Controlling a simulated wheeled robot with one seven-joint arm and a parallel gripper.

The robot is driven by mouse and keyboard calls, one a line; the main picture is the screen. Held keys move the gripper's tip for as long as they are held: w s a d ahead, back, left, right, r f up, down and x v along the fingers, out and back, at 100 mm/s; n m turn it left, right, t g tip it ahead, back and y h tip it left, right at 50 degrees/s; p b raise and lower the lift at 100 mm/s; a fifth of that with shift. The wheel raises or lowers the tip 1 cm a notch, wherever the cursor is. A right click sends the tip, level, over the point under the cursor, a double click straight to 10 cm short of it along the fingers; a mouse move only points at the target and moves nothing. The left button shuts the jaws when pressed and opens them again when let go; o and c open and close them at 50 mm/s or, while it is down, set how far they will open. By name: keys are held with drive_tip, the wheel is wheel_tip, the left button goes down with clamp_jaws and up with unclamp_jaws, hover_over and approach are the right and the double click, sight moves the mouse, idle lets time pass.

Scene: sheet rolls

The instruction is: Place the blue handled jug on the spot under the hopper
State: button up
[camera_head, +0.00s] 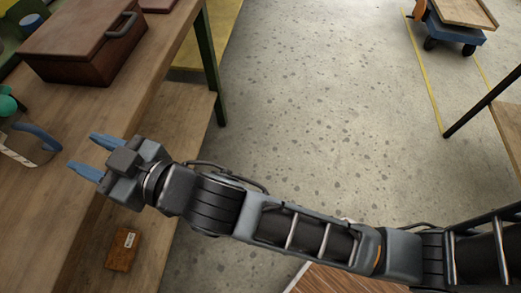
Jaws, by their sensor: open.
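A blue curved handle (38,136) shows at the left edge of the wooden workbench. It appears to belong to the blue handled jug, whose pale, partly see-through body is cut off by the frame. My gripper (82,151) is over the bench just right of the handle, with its two blue fingers apart and pointing left toward it. Nothing is between the fingers, and they look apart from the handle. I cannot make out the hopper or the spot under it in this view.
A brown case (80,42) with a grey handle sits on the bench behind the jug. A green object (8,104) is at the left edge. A small orange-brown block (122,249) lies on the lower shelf. A blue cart (452,28) stands far right; the floor between is clear.

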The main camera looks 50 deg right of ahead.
drive_tip(key=s+d+f+m+h, duration=0.1)
drive_tip(key=s+d+f, duration=0.2)
drive_tip(key=s+d, duration=0.4)
drive_tip(key=s+d+f+h, duration=0.2)
drive_tip(key=s+d+f, duration=0.2)
drive_tip(key=s+d, duration=0.4)
drive_tip(key=s+d+r+m+g+h, duration=0.1)
drive_tip(key=s+d+r+h, duration=0.1)
drive_tip(key=s, duration=0.7)
drive_tip(key=s+d+r+m+h, duration=0.2)
drive_tip(key=s+d+r, duration=0.1)
drive_tip(key=s, duration=0.7)
drive_tip(key=shift+d+m+g, duration=0.3)
drive_tip(key=shift+d+g, duration=0.1)
drive_tip(key=shift+d, duration=0.45)
